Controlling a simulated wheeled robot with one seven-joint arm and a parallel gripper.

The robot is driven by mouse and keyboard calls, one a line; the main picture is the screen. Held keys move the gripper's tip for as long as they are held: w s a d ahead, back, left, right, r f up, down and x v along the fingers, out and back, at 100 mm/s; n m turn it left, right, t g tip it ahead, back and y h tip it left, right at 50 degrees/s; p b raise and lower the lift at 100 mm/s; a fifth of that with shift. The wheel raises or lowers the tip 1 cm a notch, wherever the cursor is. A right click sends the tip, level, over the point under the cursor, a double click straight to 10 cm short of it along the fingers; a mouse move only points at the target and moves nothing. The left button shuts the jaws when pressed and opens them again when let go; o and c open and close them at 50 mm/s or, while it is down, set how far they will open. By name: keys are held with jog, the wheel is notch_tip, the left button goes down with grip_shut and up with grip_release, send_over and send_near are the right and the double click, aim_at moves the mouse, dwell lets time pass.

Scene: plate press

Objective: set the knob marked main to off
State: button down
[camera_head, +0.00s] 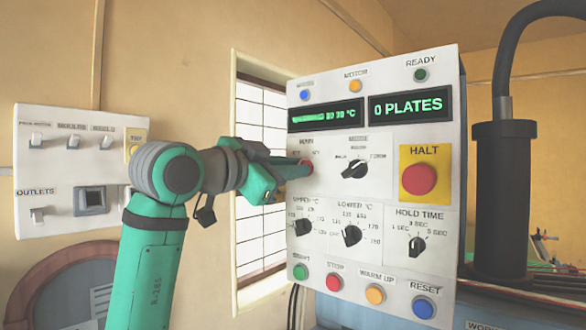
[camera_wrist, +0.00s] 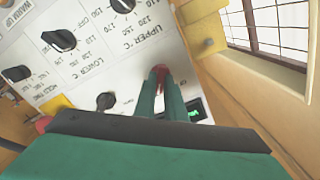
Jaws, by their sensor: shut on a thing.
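The knob marked main (camera_head: 307,167) is red and sits at the upper left of the white control panel, below the green displays. My green gripper (camera_head: 290,170) reaches it from the left and is shut on it. The wrist view, which is turned over, shows the red knob (camera_wrist: 161,69) between the tips of my two fingers (camera_wrist: 160,78). My fingers cover much of the knob and part of its scale, so I cannot tell which mark it points to.
The black mode knob (camera_head: 356,167) and red HALT button (camera_head: 419,179) are to the right. Black upper (camera_head: 302,227) and lower (camera_head: 351,235) temperature knobs sit below. A barred window (camera_head: 262,115) is behind my gripper; a switch panel (camera_head: 75,150) hangs at left.

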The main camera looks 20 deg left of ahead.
jog(key=shift+s+n, duration=0.1)
jog(key=shift+n, duration=0.2)
jog(key=shift+a+r+n, duration=0.1)
jog(key=shift+a+n, duration=0.05)
jog(key=shift+n, duration=6.45)
jog(key=shift+a, duration=0.1)
jog(key=c, duration=1.8)
grip_release()
jog(key=v, duration=1)
jog(key=shift+s+a, duration=0.1)
jog(key=shift+s, duration=0.3)
